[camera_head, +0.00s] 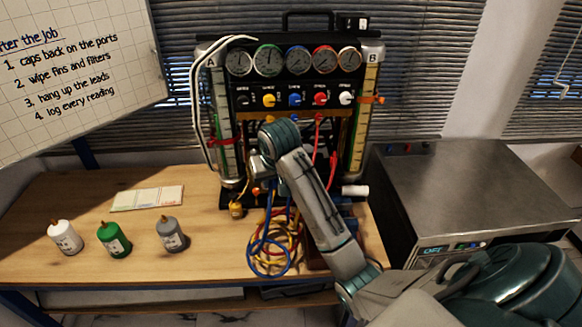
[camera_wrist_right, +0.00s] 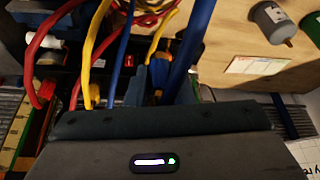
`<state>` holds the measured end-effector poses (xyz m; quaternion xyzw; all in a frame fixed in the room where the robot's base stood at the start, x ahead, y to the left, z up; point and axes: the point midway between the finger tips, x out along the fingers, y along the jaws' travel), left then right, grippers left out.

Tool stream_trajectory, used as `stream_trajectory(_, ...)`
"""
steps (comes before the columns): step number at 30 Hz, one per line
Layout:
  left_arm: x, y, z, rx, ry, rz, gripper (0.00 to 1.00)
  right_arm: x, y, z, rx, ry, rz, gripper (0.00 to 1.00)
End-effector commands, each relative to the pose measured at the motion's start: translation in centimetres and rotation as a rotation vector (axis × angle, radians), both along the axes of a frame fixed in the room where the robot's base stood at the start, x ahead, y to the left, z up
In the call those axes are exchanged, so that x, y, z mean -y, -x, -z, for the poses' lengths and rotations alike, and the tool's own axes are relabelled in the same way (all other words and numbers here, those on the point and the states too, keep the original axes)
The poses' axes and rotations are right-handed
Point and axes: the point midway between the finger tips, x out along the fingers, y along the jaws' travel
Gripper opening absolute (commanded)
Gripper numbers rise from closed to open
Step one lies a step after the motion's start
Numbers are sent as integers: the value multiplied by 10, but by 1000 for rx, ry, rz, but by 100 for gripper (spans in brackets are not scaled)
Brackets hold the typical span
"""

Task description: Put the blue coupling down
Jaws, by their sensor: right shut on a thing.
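My right gripper (camera_head: 264,168) reaches in front of the gauge rig's lower middle, and my own wrist covers most of it. In the right wrist view my right gripper (camera_wrist_right: 163,88) is shut on a small blue piece (camera_wrist_right: 159,69), which looks like the blue coupling. A thick blue hose (camera_wrist_right: 196,38) runs up close beside it. In the head view the coupling is hidden behind my wrist. My left gripper is in neither view.
The gauge rig (camera_head: 294,95) stands at the back of the wooden bench (camera_head: 90,190). White (camera_head: 65,238), green (camera_head: 114,240) and grey (camera_head: 170,235) bottles stand at left near a card (camera_head: 147,198). Red and yellow hoses crowd the gripper. A metal machine (camera_head: 460,190) stands at right.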

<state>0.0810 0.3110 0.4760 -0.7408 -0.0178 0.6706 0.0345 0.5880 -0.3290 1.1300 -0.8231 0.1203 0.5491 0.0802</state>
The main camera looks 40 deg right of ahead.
Motion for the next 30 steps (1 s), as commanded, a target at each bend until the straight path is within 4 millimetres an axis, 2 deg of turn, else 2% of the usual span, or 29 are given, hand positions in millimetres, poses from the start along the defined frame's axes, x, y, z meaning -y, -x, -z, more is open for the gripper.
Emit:
stream_trajectory(1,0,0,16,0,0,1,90,8,-9,8,2,3,3,0)
stream_trajectory(5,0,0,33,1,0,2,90,22,-28,10,2,2,2,0)
stream_trajectory(6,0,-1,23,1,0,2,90,27,-34,3,-1,2,2,0)
stream_trajectory(18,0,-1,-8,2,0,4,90,73,-96,8,-2,-1,0,0)
stream_trajectory(26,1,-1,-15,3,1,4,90,85,-112,11,-1,0,0,0)
stream_trajectory(30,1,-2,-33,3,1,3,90,83,-109,32,-5,-1,-1,0)
